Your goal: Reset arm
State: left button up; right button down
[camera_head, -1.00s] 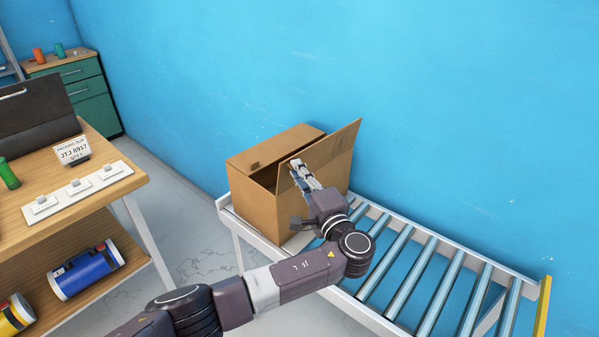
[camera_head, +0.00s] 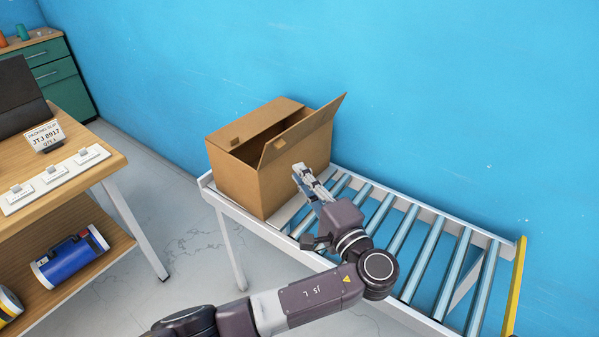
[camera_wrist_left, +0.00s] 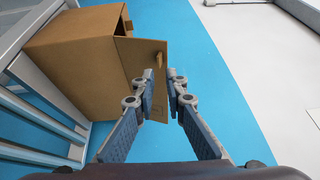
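My left gripper (camera_head: 299,171) is beside the front right corner of the cardboard box, above the conveyor. In the left wrist view its two fingers (camera_wrist_left: 164,86) lean toward each other with a narrow gap between the tips, and nothing is held between them. The cardboard box (camera_head: 238,187) stands at the left end of the conveyor. Its near right flap (camera_head: 306,131) sticks up at a slant, and it also shows behind the fingers in the left wrist view (camera_wrist_left: 138,58). My right gripper is not in view.
The roller conveyor (camera_head: 427,250) runs right from the box along the blue wall, its rollers bare. A wooden table (camera_head: 96,170) with a label sign (camera_head: 45,136) and a white switch strip (camera_head: 55,178) stands left. A blue canister (camera_head: 70,257) lies on its lower shelf.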

pick_arm(q)
jog(key=a+f+m+g+h, duration=0.1)
jog(key=a+f+g+h, duration=0.15)
jog(key=f, duration=0.95)
jog(key=a+f+g+h, duration=0.1)
jog(key=a+f+g, duration=0.2)
jog(key=f, duration=0.9)
jog(key=s+a+f+g+h, duration=0.1)
jog(key=s+a+f+g, duration=0.1)
jog(key=s+f, duration=0.35)
jog(key=s+a+f+n+g, duration=0.1)
jog(key=s+a+f, duration=0.15)
jog(key=f, duration=0.65)
jog(key=s+a+f+g+h, duration=0.15)
jog(key=s+f, duration=0.25)
jog(key=f, duration=0.4)
jog(key=s+a+f+n+g+h, duration=0.1)
jog(key=s+a+f+n+g, duration=0.15)
jog(key=s+f, duration=0.6)
jog(key=s+a+f+n+g+h, duration=0.1)
jog(key=s+a+f+n+g, duration=0.15)
jog(key=s+f, duration=0.65)
jog(key=s+a+f+n, duration=0.1)
jog(key=s+a, duration=0.3)
jog(key=s, duration=0.7)
jog(key=s+a+n, duration=0.4)
jog(key=s, duration=0.7)
jog(key=shift+s+a+f+h, duration=0.15)
jog(key=shift+s+f+h, duration=0.15)
jog(key=shift+f+h, duration=0.1)
